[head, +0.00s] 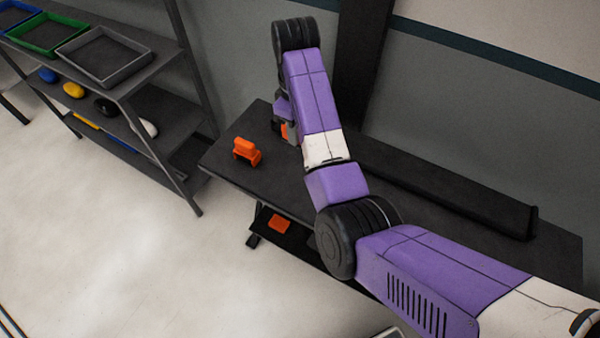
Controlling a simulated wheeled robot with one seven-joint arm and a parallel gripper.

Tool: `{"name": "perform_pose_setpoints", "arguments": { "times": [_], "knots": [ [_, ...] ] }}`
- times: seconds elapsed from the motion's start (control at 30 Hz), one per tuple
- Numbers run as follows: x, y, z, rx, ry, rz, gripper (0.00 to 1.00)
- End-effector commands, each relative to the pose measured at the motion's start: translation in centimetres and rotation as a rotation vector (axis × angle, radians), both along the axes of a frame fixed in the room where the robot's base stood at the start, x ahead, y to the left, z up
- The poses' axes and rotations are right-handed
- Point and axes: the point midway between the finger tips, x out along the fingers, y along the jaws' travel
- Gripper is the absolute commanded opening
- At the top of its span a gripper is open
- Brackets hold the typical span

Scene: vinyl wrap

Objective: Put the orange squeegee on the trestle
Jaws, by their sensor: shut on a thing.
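The trestle (232,177) is a long dark table standing against the wall. My gripper (287,128) is over its back left part, mostly hidden by my own purple arm. It is shut on an orange thing (284,131), seemingly the orange squeegee, of which only a small patch shows. I cannot tell whether this thing touches the trestle top. Another orange object (247,152), blocky with a raised top, stands on the trestle to the left of my gripper.
A flat orange piece (278,223) lies on a lower shelf under the trestle. A long dark bar (450,197) lies along the trestle's right part. A rack (150,75) at the left holds trays and several coloured items. The floor in front is clear.

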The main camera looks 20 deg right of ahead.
Motion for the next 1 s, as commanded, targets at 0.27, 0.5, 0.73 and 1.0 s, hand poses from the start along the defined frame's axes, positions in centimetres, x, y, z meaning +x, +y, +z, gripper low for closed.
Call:
{"name": "perform_pose_setpoints", "arguments": {
  "times": [0.27,0.5,0.73,1.0],
  "knots": [
    [-0.2,0.1,-5.0,0.003,0.007,0.0,0.0],
    [-0.4,0.2,-8.8,0.003,0.012,0.001,0.0],
    [-0.3,0.1,-12.7,0.003,0.008,0.0,0.0],
    [-0.3,0.1,-15.2,0.004,0.009,-0.001,0.0]
  ]
}}
